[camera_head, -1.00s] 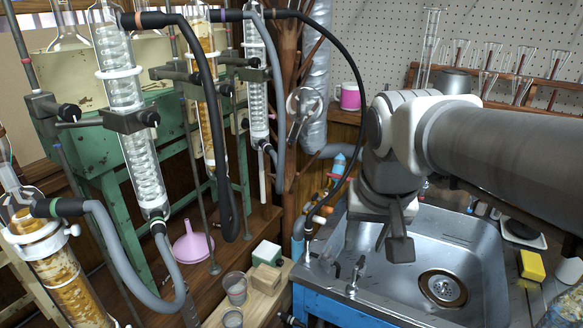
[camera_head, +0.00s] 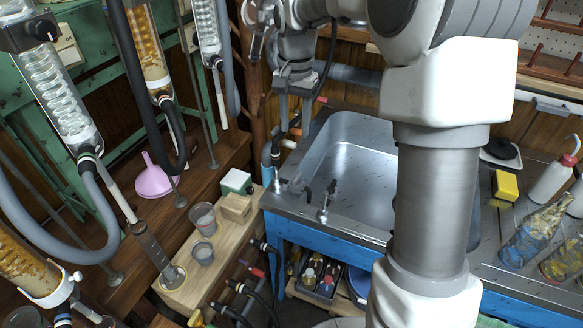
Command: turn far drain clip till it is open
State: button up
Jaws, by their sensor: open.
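My gripper (camera_head: 294,100) is at the top centre of the head view, pointing down beside the back left corner of the sink. It is open, with nothing seen between its fingers. A small red-ended piece (camera_head: 322,100) shows just right of the fingers, and an orange-ended piece (camera_head: 289,143) shows below them. Both are at the upright pipework behind the sink. I cannot tell which of them is the far drain clip, or whether it is turned open. My wrist and fingers hide part of this pipework.
The steel sink (camera_head: 350,125) has small taps (camera_head: 325,195) on its front left rim. A wooden bench (camera_head: 190,292) with beakers (camera_head: 203,218) stands to the left. Glass condensers (camera_head: 62,105) and hoses hang further left. A yellow sponge (camera_head: 507,185) lies right of my arm.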

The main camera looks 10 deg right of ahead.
aim_at(295, 180)
notch_tip(295, 180, down, 17)
jog(key=b, duration=0.4)
jog(key=shift+r, duration=0.2)
grip_shut()
